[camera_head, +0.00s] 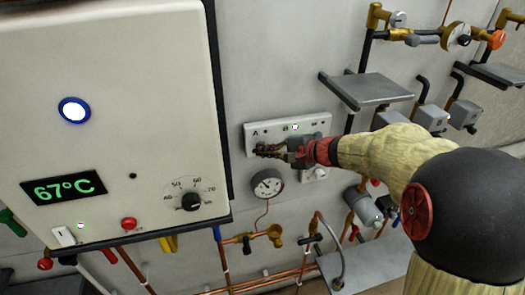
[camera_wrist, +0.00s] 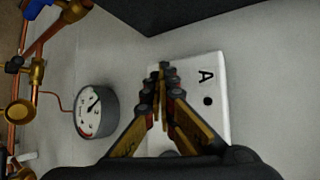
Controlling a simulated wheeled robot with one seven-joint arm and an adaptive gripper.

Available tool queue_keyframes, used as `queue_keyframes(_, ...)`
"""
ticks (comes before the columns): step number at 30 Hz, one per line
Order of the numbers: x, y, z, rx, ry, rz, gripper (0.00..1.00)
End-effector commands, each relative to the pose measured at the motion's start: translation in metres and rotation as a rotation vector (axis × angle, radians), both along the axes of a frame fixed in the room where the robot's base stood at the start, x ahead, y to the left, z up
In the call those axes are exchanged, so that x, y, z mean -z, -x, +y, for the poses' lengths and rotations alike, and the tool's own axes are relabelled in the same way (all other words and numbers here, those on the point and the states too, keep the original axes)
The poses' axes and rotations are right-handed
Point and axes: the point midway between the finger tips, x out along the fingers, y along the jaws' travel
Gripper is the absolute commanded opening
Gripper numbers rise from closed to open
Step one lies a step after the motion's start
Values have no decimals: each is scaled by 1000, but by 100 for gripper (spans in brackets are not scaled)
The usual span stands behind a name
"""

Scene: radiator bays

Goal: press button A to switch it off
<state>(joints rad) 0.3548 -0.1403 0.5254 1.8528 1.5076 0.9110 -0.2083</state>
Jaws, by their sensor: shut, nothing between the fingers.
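The white button panel (camera_head: 318,124) is on the grey wall, with labels A and B along its top. The label A (camera_wrist: 206,76) also shows in the wrist view, with a small dark round spot (camera_wrist: 208,101) beside it. A small light next to B (camera_head: 295,127) is lit; the spot next to A (camera_head: 265,131) is dark. My gripper (camera_head: 262,150) is shut and empty, its fingertips at the panel's left end below the letter A. In the wrist view the closed fingertips (camera_wrist: 163,72) overlap the panel's edge. Button A is hidden behind them; I cannot tell whether they touch it.
A round gauge (camera_head: 267,184) is just below the panel and also shows in the wrist view (camera_wrist: 96,110). A large white boiler box (camera_head: 130,100) reading 67°C stands close at left. A grey shelf (camera_head: 368,88) juts out above right. Copper pipes and valves (camera_head: 262,236) run below.

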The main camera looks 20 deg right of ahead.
Motion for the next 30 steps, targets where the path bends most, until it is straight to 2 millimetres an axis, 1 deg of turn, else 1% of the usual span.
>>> queue_keyframes(8, 0, 0, 0, 1, 0, 1, 0)
queue_keyframes(17, 1, 8, 0, 2, -1, 0, 0)
queue_keyframes(25, 0, 9, 0, 0, -1, 1, 0)
queue_keyframes(30, 1, 21, -1, 1, 0, -1, 0)
